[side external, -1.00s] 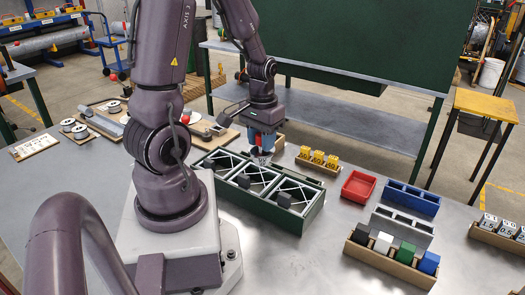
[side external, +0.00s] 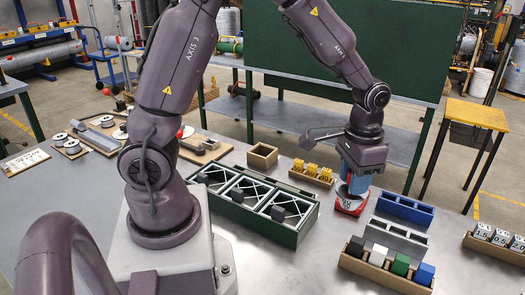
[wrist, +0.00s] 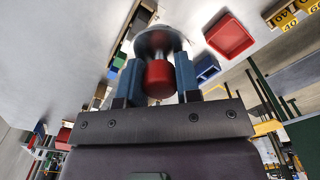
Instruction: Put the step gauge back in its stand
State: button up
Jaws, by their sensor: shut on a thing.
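My gripper (side external: 353,186) hangs over or just in front of the red tray (side external: 350,206), right of the dark green case. In the wrist view its blue fingers (wrist: 158,66) are shut on a gauge-like piece with a red knob (wrist: 158,80) and a round grey metal body (wrist: 158,40). I take this to be the step gauge. In the side view, the fingers and tray mostly hide it. I cannot tell whether it touches the tray or the table. I cannot identify its stand with certainty; an open wooden box (side external: 262,156) stands behind the case.
The green case (side external: 250,222) has several lattice compartments with dark blocks. Yellow number blocks (side external: 312,170) stand behind it. Blue (side external: 406,208) and grey (side external: 399,237) racks and a wooden bin of coloured blocks (side external: 386,272) lie to the right. Bare table shows at front.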

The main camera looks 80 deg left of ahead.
dwell(0.4)
jog(key=s+a+f+n, duration=0.1)
jog(key=s+a+n, duration=0.2)
jog(key=a, duration=1.1)
jog(key=s+a+f+n, duration=0.2)
jog(key=s+a+n, duration=0.1)
jog(key=a, duration=1)
jog(key=s+a+f+n, duration=0.1)
jog(key=s+a+n, duration=0.2)
jog(key=a, duration=1.1)
jog(key=shift+d+f, duration=0.1)
jog(key=shift+f, duration=4.5)
jog(key=o, duration=1)
jog(key=shift+c, duration=0.2)
